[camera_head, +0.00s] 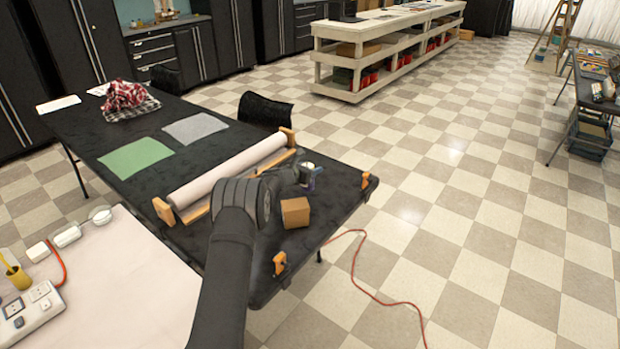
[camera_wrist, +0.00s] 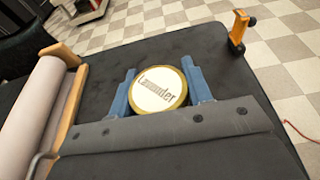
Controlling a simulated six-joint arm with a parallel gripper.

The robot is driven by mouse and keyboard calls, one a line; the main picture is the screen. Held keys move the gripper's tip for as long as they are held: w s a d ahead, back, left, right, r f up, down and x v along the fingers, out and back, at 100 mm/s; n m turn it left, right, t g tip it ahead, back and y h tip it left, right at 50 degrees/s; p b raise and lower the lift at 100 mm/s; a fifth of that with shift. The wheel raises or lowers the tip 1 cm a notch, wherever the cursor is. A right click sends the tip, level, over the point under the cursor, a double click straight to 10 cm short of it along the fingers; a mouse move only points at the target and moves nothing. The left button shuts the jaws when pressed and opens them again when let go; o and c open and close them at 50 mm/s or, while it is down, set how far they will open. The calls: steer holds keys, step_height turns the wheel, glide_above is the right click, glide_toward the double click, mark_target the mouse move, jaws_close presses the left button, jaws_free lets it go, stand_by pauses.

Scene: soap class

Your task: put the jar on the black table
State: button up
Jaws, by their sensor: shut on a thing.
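The jar (camera_wrist: 158,90) has a round cream lid lettered "Lavander" with a gold rim, seen from above in the wrist view. My gripper (camera_wrist: 158,92) has its two blue fingers shut on the jar, one on each side. In the head view the jar (camera_head: 308,167) shows small at the end of my arm, over the right part of the black table (camera_head: 215,156). The jar's lower part is hidden, so I cannot tell whether it touches the table. The black tabletop (camera_wrist: 205,50) also shows around the jar in the wrist view.
A paper roll on a wooden holder (camera_head: 228,173) lies left of my gripper. A brown box (camera_head: 295,212) sits close in front of it. Orange clamps (camera_head: 280,263) grip the table edge. A green cloth (camera_head: 136,157) and a grey cloth (camera_head: 195,128) lie farther left.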

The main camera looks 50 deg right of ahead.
steer(key=shift+f, duration=1.95)
steer(key=shift+f, duration=0.15)
steer(key=o, duration=1.3)
steer(key=v, duration=1.2)
steer(key=shift+d, duration=0.1)
